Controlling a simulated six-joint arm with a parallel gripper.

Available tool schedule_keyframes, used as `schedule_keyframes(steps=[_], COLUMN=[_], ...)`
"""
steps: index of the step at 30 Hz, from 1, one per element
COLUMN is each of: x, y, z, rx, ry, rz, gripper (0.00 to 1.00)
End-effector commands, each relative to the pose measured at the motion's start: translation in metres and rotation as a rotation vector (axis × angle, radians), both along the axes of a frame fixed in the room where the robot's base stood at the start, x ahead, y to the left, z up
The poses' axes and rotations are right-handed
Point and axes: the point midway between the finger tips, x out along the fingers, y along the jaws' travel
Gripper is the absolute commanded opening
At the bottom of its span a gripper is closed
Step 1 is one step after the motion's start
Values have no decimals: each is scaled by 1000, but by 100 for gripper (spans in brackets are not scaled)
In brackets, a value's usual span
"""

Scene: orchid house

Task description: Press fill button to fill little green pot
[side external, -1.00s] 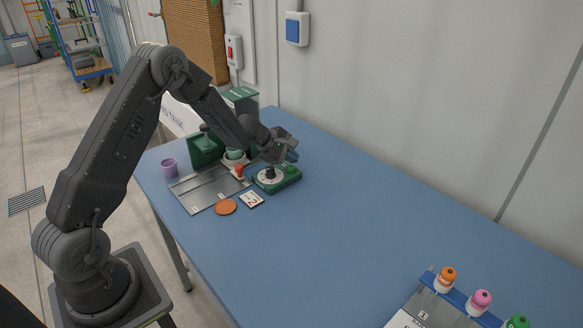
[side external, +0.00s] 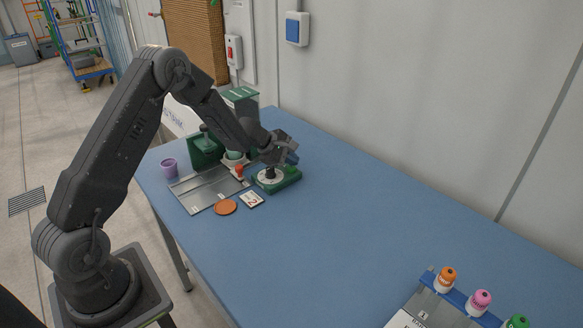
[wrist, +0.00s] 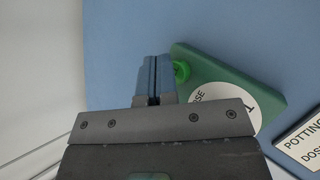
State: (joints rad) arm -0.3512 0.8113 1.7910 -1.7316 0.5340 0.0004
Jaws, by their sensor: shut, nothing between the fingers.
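The little green pot (side external: 235,155) is pale green and sits at the green filling machine (side external: 205,148) at the table's far end, partly hidden by my arm. A green base (side external: 283,184) with a white disc stands to its right. A bright green button (side external: 291,169) is on this base and also shows in the wrist view (wrist: 183,71). My gripper (side external: 292,158) is shut and empty, just above the button. In the wrist view its blue fingertips (wrist: 154,60) are right beside the button; I cannot tell whether they touch it.
A steel plate (side external: 205,190), a purple pot (side external: 168,169), an orange disc (side external: 225,207) and a small card (side external: 251,199) lie nearby. An orange-red piece (side external: 240,171) stands close to the base. Capped bottles (side external: 480,300) stand at the near right. The table's middle is clear.

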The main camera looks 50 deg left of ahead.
Motion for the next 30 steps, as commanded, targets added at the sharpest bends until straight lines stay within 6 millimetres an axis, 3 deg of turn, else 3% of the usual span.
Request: schedule_keyframes(steps=[30], x=[0], y=[0], z=[-10], rx=[0], ry=[0], rz=[0], gripper=[0])
